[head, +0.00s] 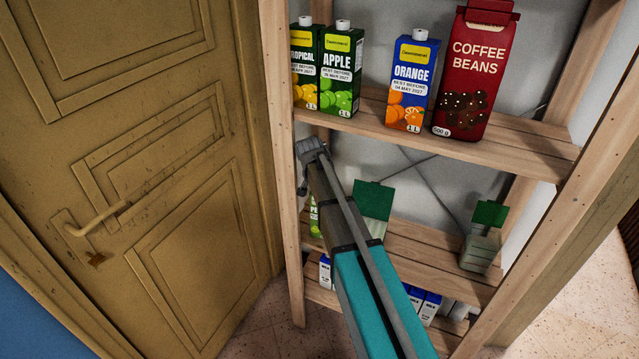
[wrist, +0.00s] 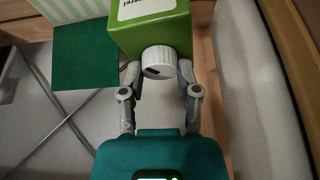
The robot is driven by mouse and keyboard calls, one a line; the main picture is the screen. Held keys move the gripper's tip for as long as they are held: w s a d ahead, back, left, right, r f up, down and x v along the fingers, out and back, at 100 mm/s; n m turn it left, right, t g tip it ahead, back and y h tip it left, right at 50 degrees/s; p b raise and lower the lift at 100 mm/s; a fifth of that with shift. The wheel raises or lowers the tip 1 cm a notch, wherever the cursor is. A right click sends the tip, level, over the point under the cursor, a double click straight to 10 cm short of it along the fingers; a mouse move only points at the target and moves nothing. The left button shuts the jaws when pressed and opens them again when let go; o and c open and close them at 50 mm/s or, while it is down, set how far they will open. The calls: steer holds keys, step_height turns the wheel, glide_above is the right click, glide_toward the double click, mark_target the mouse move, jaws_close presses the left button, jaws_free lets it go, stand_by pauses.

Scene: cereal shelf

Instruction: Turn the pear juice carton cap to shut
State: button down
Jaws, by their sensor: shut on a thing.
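The pear juice carton (wrist: 150,25) is light green and fills the top middle of the wrist view. Its white ridged cap (wrist: 159,60) faces me and has a short dark mark on its face. My gripper (wrist: 160,72) has one finger on each side of the cap and is shut on it. In the head view a narrow green strip of the carton (head: 314,217) shows on the middle shelf, left of my arm. The cap is hidden there, and my arm covers most of the carton. The fingertips cannot be made out in the head view.
The upper shelf (head: 500,145) holds tropical, apple (head: 340,72) and orange (head: 409,83) cartons and a red coffee bag (head: 470,75). Green-flapped boxes (head: 373,200) stand right of my arm. Shelf posts (head: 283,130) and a door (head: 130,170) bound the left side.

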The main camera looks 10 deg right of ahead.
steer(key=shift+c, duration=1.5)
jaws_free()
steer(key=shift+s+a+f, duration=0.1)
steer(key=shift+s, duration=0.25)
steer(key=s+f+n+g+y, duration=0.1)
steer(key=s+n, duration=0.6)
steer(key=s, duration=2.1)
steer(key=g+y, duration=0.1)
steer(key=g, duration=0.1)
steer(key=shift+s+f+g+y, duration=0.15)
steer(key=shift+s+g+y, duration=0.15)
steer(key=shift+y, duration=0.1)
steer(key=shift+c, duration=0.3)
